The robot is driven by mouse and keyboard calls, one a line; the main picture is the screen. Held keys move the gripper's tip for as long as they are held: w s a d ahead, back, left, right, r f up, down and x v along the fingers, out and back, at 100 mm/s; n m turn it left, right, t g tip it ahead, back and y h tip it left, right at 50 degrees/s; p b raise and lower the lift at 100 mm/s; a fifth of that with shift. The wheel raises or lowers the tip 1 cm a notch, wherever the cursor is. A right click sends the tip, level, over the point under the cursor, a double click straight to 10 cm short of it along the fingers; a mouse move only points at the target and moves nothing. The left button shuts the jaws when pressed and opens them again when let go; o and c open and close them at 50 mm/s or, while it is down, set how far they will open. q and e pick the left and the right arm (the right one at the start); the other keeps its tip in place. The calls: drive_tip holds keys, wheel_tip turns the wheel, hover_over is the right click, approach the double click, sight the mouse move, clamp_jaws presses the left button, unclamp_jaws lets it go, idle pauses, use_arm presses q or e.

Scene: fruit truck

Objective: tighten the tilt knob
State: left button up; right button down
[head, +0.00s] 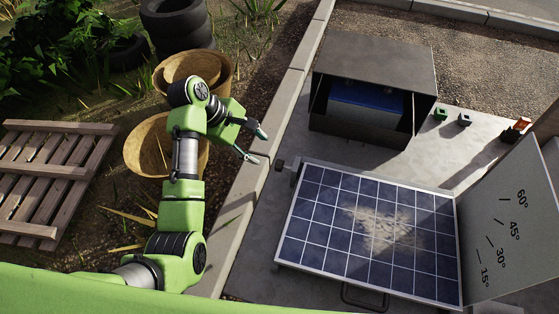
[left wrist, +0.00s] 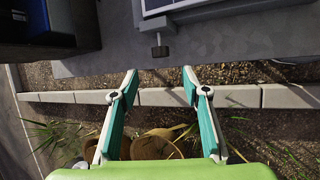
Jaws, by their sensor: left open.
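The tilt knob (head: 280,164) is a small dark knob on the upper left edge of the solar panel (head: 322,262). It also shows in the left wrist view (left wrist: 160,50), near the top centre, below the panel's frame. My left gripper (head: 258,147) is open and empty, to the left of the knob and apart from it. In the left wrist view my left gripper's fingertips (left wrist: 159,72) are spread, with the knob just beyond the gap between them. The panel has a dusty patch. An angle plate (head: 505,250) marked 15° to 60° stands at its right. My right gripper is not in view.
A dark metal box (head: 370,62) with a blue battery (head: 365,104) inside stands behind the panel. A concrete kerb (head: 276,130) runs beside my left arm. Baskets (head: 160,145) and a wooden pallet (head: 50,172) lie left.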

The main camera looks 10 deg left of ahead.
sight(277, 164)
use_arm(q)
drive_tip(key=p+x, duration=0.1)
drive_tip(key=x, duration=1.2)
drive_tip(key=shift+a, duration=0.15)
drive_tip(key=c, duration=1.1)
